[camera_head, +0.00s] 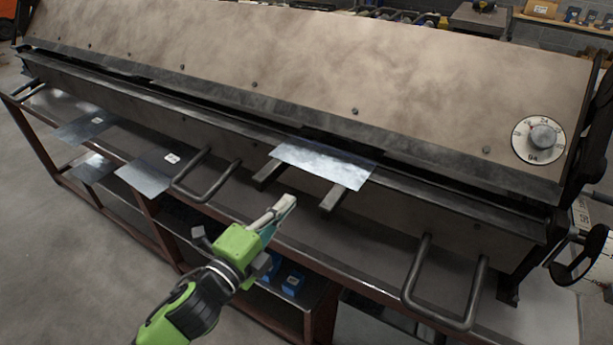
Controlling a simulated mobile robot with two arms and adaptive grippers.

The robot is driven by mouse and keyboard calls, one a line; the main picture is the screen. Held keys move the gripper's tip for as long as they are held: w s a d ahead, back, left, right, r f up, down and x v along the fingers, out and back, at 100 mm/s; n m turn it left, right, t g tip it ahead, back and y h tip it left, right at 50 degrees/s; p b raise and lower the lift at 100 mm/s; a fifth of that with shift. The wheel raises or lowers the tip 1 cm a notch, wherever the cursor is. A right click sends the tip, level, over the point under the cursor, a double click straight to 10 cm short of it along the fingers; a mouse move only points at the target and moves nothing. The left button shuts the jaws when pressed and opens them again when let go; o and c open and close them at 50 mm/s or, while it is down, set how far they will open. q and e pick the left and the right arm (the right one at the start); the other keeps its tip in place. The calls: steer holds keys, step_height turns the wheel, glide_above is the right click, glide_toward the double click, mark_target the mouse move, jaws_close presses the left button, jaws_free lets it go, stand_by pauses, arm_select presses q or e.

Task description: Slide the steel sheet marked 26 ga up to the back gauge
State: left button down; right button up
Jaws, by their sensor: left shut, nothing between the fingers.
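A bright steel sheet (325,163) lies across two short support bars at the front of the bending brake, its far edge going in under the dark clamping edge. I see no readable mark on it. The back gauge is not visible, hidden behind the brake. My left gripper (285,204) is shut and empty, in front of and below the bright sheet, apart from it. My right gripper is not in view.
The brake (300,60) spans the view, with a dial (540,139) at its right end. Bent handles (445,290) and (205,180) stick out at the front. Blue boxes (292,282) sit on the lower shelf.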

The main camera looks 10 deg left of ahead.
arm_select(q)
steer(key=p+x, duration=0.2)
steer(key=x, duration=0.7)
steer(key=shift+w+d+r+p, duration=0.1)
steer(key=shift+w+r+p, duration=0.15)
steer(key=shift+w, duration=0.25)
